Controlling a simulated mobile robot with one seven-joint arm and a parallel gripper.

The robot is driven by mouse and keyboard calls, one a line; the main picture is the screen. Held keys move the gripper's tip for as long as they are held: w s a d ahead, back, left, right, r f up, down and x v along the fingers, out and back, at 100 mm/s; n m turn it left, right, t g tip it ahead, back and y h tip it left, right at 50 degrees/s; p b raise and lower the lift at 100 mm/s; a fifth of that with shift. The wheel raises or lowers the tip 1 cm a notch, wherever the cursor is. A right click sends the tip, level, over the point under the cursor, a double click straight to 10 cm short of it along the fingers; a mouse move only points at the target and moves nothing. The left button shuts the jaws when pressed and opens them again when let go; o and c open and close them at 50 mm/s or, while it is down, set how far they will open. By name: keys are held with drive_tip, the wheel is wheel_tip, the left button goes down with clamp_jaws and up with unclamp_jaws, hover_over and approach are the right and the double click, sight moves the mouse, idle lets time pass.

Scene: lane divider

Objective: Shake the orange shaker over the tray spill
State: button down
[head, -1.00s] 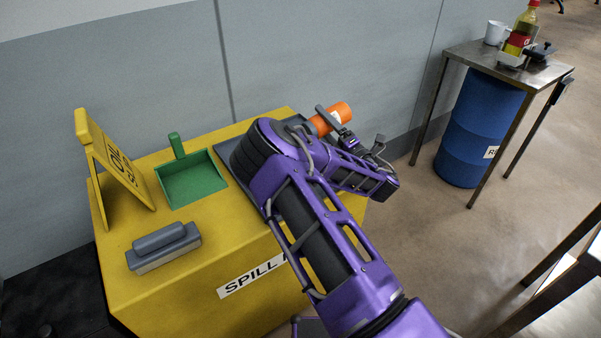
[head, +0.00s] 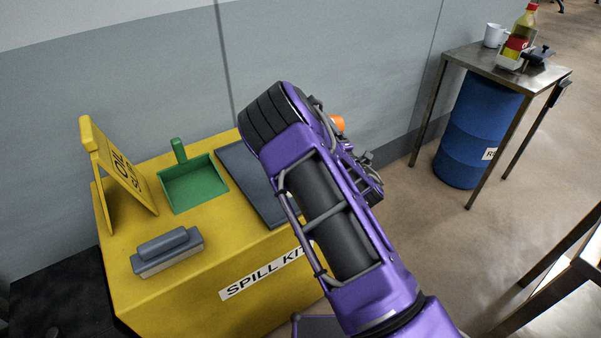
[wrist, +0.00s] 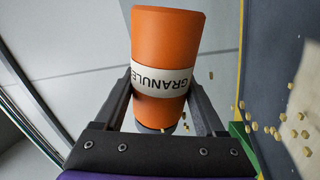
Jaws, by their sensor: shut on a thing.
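The orange shaker (wrist: 166,45) with a white GRANULES label is in my gripper (wrist: 160,90), which is shut on its middle in the wrist view. In the head view only a bit of the shaker (head: 338,123) shows beside my purple arm. The dark grey tray (head: 247,180) lies on the yellow spill kit box, partly hidden by my arm. In the wrist view several pale granules (wrist: 282,130) show at the right, over the dark tray surface (wrist: 300,80) and beside it; I cannot tell which are in the air.
On the yellow box (head: 200,290) stand a green dustpan (head: 195,187), a grey brush (head: 167,250) and a yellow oil sign (head: 120,170). A wall (head: 150,70) is close behind. A metal table (head: 480,58) with a bottle (head: 520,35) and mug (head: 494,35) stands right, by a blue drum (head: 475,130).

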drive_tip(key=m, duration=0.2)
drive_tip(key=r+m+h, duration=0.1)
drive_tip(key=r+m+p, duration=0.1)
drive_tip(key=m, duration=0.1)
drive_tip(key=shift+d+m+h, duration=0.1)
drive_tip(key=shift+m+h, duration=0.2)
drive_tip(key=shift+h, duration=0.1)
drive_tip(key=m, duration=0.2)
drive_tip(key=r+m+h+p, duration=0.1)
drive_tip(key=m, duration=0.1)
drive_tip(key=shift+m, duration=0.4)
drive_tip(key=m, duration=0.2)
drive_tip(key=m+h+p, duration=0.1)
drive_tip(key=shift+r+m+g, duration=0.3)
drive_tip(key=shift+r+m, duration=0.1)
drive_tip(key=shift+f+m+g+p, duration=0.1)
drive_tip(key=shift+m+g+p, duration=0.25)
drive_tip(key=shift+m, duration=0.65)
drive_tip(key=s+d+f+m+t+h, duration=0.1)
drive_tip(key=s+d+f+m+h, duration=0.2)
drive_tip(key=s+d+h, duration=0.3)
drive_tip(key=s+d+f, duration=0.1)
drive_tip(key=s+d, duration=0.2)
drive_tip(key=s, duration=0.1)
drive_tip(key=shift+s+d+f+m, duration=0.3)
drive_tip(key=shift+s+f+m, duration=0.1)
